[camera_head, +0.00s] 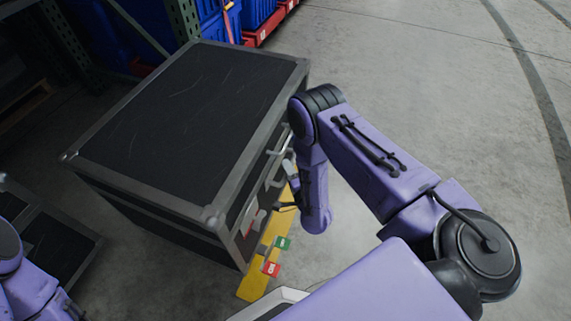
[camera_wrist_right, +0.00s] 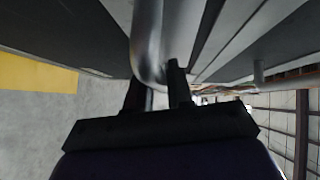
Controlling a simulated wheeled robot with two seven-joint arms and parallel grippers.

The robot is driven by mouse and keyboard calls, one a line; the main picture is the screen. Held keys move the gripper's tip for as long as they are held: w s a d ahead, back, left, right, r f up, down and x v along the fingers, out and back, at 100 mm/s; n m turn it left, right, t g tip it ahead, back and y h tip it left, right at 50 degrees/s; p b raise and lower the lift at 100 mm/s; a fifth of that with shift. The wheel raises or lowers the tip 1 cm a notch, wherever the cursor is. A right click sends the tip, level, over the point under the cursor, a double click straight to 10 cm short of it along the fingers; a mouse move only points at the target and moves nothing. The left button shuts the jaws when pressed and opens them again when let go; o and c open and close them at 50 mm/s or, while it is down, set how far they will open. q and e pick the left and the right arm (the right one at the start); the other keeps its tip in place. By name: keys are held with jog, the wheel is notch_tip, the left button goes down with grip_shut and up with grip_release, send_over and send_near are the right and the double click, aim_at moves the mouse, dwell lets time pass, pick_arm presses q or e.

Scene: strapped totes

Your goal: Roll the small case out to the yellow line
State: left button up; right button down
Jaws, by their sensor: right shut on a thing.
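The black case (camera_head: 190,110) with metal edges stands upright on the floor in the middle left of the head view. Its handle side faces my right arm. My right gripper (camera_head: 288,206) is at that side, partly hidden by my wrist. In the right wrist view my right gripper (camera_wrist_right: 157,85) is shut on the case's metal handle (camera_wrist_right: 147,35). The yellow line (camera_head: 252,284) runs along the floor beside the case's handle side; the case hides part of it. It also shows in the right wrist view (camera_wrist_right: 35,74). My left gripper is out of view.
Another black case (camera_head: 60,245) stands at the lower left, a small gap away. A red tag (camera_head: 270,268) and a green tag (camera_head: 282,243) are at the yellow line. Blue totes (camera_head: 258,12) and a green rack post (camera_head: 180,18) stand behind. Open floor lies at the upper right.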

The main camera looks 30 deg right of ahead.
jog(key=shift+s+d, duration=0.35)
jog(key=shift+s, duration=0.15)
jog(key=c, duration=1.1)
grip_release()
jog(key=shift+d, duration=0.1)
jog(key=s, duration=0.3)
jog(key=s+a+r+p, duration=0.1)
jog(key=s, duration=0.6)
jog(key=shift+s+a+r+p, duration=0.2)
jog(key=shift+s+a+p, duration=0.05)
jog(key=shift+p, duration=0.15)
